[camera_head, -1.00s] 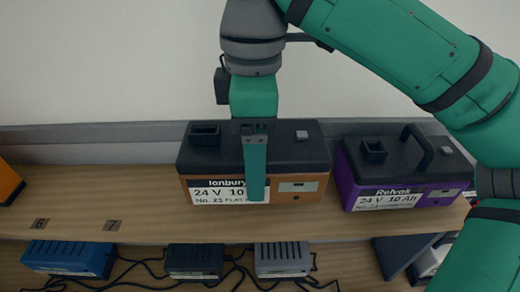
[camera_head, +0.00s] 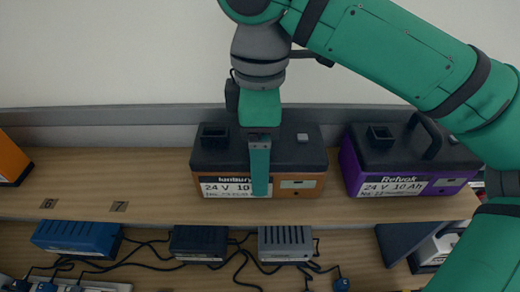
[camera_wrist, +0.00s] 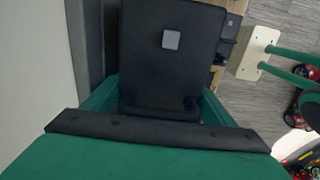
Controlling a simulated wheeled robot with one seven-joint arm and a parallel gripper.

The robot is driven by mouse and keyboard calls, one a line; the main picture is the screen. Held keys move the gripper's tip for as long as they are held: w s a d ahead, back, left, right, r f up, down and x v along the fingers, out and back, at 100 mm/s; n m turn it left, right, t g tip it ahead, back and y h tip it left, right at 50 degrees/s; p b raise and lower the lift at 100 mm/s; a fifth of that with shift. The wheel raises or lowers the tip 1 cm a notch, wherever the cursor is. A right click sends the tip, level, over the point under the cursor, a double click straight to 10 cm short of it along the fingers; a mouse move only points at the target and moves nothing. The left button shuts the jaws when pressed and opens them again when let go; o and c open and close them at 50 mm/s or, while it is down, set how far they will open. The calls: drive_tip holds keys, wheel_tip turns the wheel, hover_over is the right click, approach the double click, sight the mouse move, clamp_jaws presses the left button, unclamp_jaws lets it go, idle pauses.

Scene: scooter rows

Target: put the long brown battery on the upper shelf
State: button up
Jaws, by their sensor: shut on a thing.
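The long brown battery (camera_head: 312,184) has a black lid, an orange-brown body and a white "24 V 10" label. It is upright over the wooden upper shelf (camera_head: 160,188), its lower edge at about shelf level; I cannot tell whether it rests or hangs just above. My gripper (camera_head: 259,165) is shut on it from above, one green finger down across the front label. The other finger is hidden behind the battery in the head view. In the wrist view the black lid (camera_wrist: 172,75) with its grey square fills the middle.
A purple battery (camera_head: 412,187) stands close on the right, a narrow gap between. An orange thing (camera_head: 10,160) is at the far left. Below are a blue charger (camera_head: 78,237), dark and grey chargers (camera_head: 285,243) and cables.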

drive_tip(key=o, duration=2.1)
wheel_tip(320, 180, up, 12)
drive_tip(key=shift+r, duration=0.15)
